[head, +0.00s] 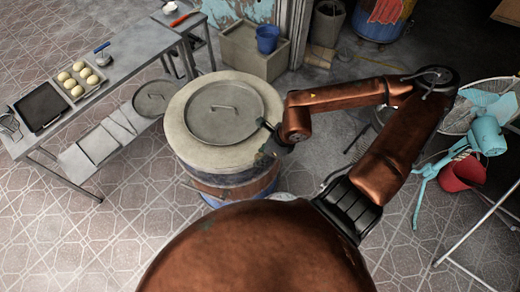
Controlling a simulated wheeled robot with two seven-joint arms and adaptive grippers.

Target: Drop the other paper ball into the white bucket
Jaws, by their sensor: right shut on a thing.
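My right gripper (266,140) is at the right side of the barrel oven's pale rim, pointing left. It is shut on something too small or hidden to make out. I see no paper ball in this view. A small pale rounded edge (283,196) shows low beside the barrel, mostly hidden by my own body. It may be the white bucket, but I cannot tell. My left gripper is not in view.
The barrel oven (180,122) has a round metal lid (224,112) on top. A metal table (133,57) at left holds a dough tray (78,80) and a black pan (41,107).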

